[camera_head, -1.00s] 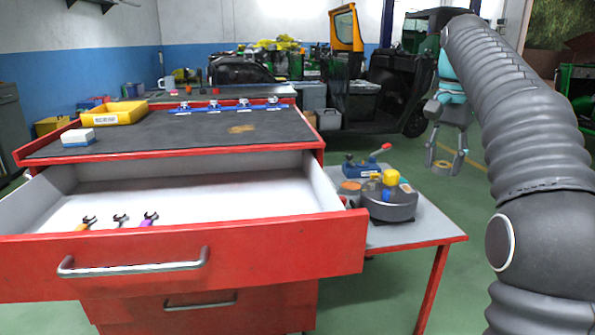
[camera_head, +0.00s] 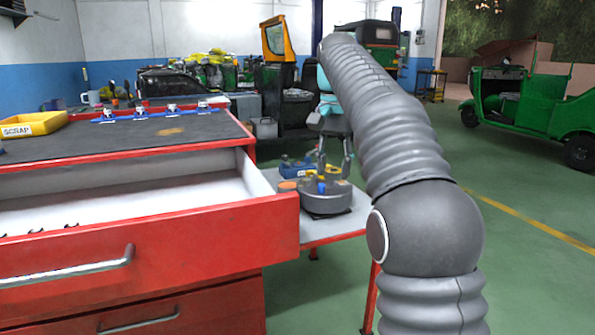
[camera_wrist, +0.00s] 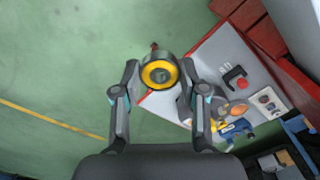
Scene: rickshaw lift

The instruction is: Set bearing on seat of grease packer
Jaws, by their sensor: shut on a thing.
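My gripper (camera_wrist: 160,73) is shut on a bearing (camera_wrist: 160,85), a dark grey ring with a yellow inner part, held between the fingertips. In the wrist view green floor shows around it, beside the side table's red edge. In the head view my gripper (camera_head: 335,167) overlaps the grease packer (camera_head: 325,203), a round grey drum with yellow and blue parts on top. The bearing cannot be told apart from these yellow parts there. In the wrist view my right finger hides much of the packer's area. I cannot tell the gap between bearing and packer.
The packer stands on a grey side table (camera_head: 345,222) with red edges. A blue tool (camera_head: 291,168) and an orange disc (camera_head: 288,186) are beside it. The open red drawer (camera_head: 150,242) reaches close to the table at left.

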